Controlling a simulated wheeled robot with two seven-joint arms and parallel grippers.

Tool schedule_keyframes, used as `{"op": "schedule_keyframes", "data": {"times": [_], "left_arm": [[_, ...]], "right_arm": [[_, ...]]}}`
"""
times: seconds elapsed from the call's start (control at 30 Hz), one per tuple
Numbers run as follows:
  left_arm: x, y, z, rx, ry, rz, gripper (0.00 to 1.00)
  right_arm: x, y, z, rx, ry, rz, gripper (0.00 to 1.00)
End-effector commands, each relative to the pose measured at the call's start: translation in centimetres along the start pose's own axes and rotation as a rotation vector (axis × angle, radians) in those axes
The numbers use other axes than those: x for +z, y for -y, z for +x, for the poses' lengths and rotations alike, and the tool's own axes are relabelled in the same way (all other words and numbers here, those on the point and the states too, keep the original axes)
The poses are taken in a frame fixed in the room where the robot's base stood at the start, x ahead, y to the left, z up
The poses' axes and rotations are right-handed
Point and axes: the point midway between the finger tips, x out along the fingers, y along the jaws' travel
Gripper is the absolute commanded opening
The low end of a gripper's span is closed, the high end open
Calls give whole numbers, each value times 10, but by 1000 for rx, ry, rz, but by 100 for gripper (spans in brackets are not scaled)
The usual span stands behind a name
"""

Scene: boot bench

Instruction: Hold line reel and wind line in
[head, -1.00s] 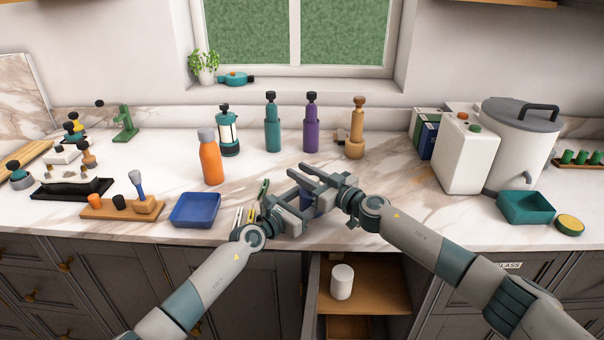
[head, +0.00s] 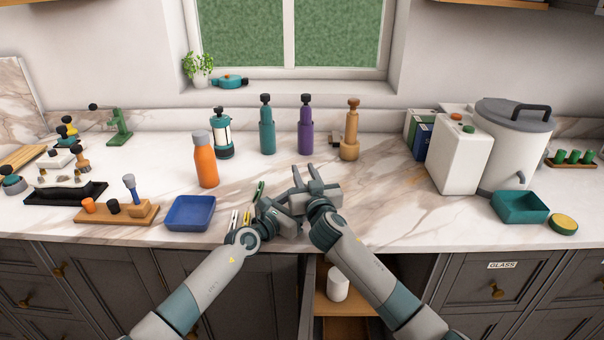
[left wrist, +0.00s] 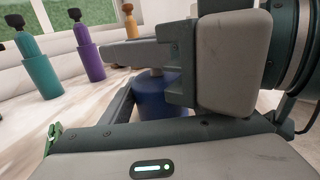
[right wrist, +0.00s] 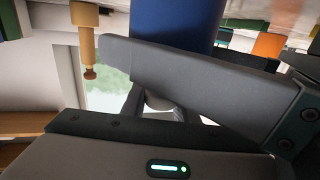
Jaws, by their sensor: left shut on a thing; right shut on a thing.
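The line reel is a dark blue cylinder; it shows in the left wrist view (left wrist: 165,98) and in the right wrist view (right wrist: 172,26), partly covered by grippers. In the head view the grippers hide it. My left gripper (head: 284,207) is shut on the reel at the counter's front, its fingertips mostly hidden. My right gripper (head: 307,181) is right beside it, fingers pointing toward the window, shut on a small part at the reel that looks like its winding handle. A pale rounded bit of this handle (right wrist: 158,102) shows between the right fingers.
A blue tray (head: 190,213) and orange bottle (head: 206,160) stand left of the grippers. Teal (head: 267,130), purple (head: 306,130) and wooden (head: 350,132) bottles stand behind. A white container (head: 463,157) is right. The counter between is mostly clear.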

Motion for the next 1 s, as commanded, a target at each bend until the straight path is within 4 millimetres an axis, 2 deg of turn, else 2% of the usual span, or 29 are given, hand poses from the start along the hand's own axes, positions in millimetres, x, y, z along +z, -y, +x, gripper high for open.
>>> {"op": "schedule_keyframes", "data": {"times": [0.3,0.67,0.7,0.77,0.8,1.0], "left_arm": [[-4,3,0,-5,-7,1,28],[-4,3,0,-4,-7,1,28],[-4,3,0,-4,-7,1,28],[-4,2,0,-4,-7,1,28],[-4,2,0,-4,-7,1,28],[-4,2,0,-4,-7,0,28]], "right_arm": [[-2,-4,0,74,-1,1,4],[-2,-5,0,79,0,-2,4],[-2,-5,0,79,0,-2,29],[-1,-5,0,79,0,-2,43],[-1,-5,0,79,1,-2,46],[0,-5,-1,78,3,-1,46]]}}
